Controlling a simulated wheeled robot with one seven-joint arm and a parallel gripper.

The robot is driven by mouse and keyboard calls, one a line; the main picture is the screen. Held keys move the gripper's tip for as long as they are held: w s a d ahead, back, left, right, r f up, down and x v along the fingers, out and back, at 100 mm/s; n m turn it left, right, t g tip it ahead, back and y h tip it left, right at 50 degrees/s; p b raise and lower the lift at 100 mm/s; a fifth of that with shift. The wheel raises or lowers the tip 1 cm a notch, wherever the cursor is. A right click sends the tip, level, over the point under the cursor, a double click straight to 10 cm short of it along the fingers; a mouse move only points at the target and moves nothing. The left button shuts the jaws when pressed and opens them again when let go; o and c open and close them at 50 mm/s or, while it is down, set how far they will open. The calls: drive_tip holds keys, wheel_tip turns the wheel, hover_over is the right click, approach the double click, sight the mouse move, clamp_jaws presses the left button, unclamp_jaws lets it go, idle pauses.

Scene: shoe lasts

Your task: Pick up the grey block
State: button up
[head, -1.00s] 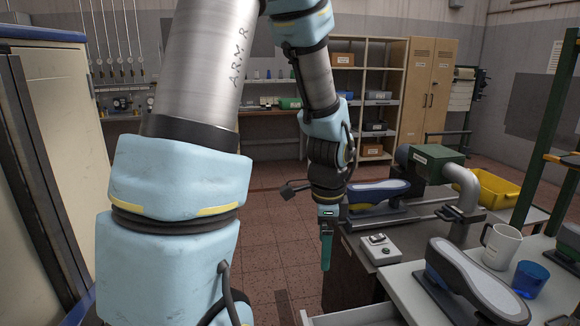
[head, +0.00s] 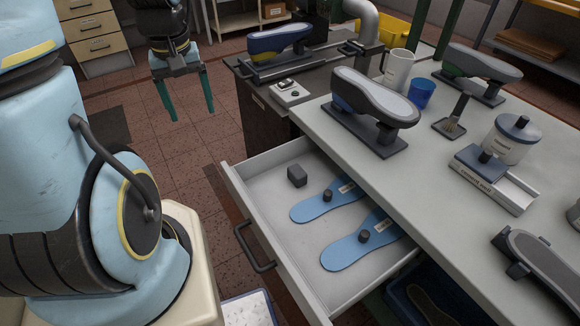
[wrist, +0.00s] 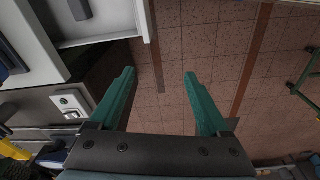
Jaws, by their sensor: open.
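The grey block (head: 297,175) is a small dark grey cube lying in the open drawer (head: 262,188), near its back left corner in the head view. My gripper (head: 190,108) is open and empty, its two green fingers pointing down over the tiled floor, to the left of the drawer and apart from it. In the wrist view the open fingers (wrist: 158,88) have only floor tiles between them. In the wrist view a dark thing shows inside the light drawer at the top left; I cannot tell for sure that it is the block.
Two blue insoles (head: 326,200) with dark knobs lie beside the block in the drawer. The drawer handle (head: 254,250) juts out in front. A shoe last (head: 374,105), a white mug (head: 397,68) and a blue cup (head: 420,94) stand on the bench above. The floor left of the drawer is clear.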

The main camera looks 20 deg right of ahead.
drive_tip(key=d+f+n+b, duration=0.1)
drive_tip(key=d+f+b, duration=0.2)
drive_tip(key=d+f, duration=0.65)
drive_tip(key=n+g+b, duration=0.1)
drive_tip(key=b, duration=0.2)
approach(297, 171)
wheel_tip(297, 171, down, 4)
drive_tip(key=shift+d+r+n+p, duration=0.1)
drive_tip(key=shift+d+n+p, duration=0.15)
drive_tip(key=shift+p, duration=0.25)
drive_tip(key=shift+w+a+f+p, duration=0.1)
drive_tip(key=shift+f+p, duration=0.3)
drive_tip(key=shift+f, duration=1.2)
drive_tip(key=shift+w+f+p, duration=0.1)
drive_tip(key=shift+f+p, duration=0.25)
drive_tip(key=shift+f, duration=1.3)
clamp_jaws()
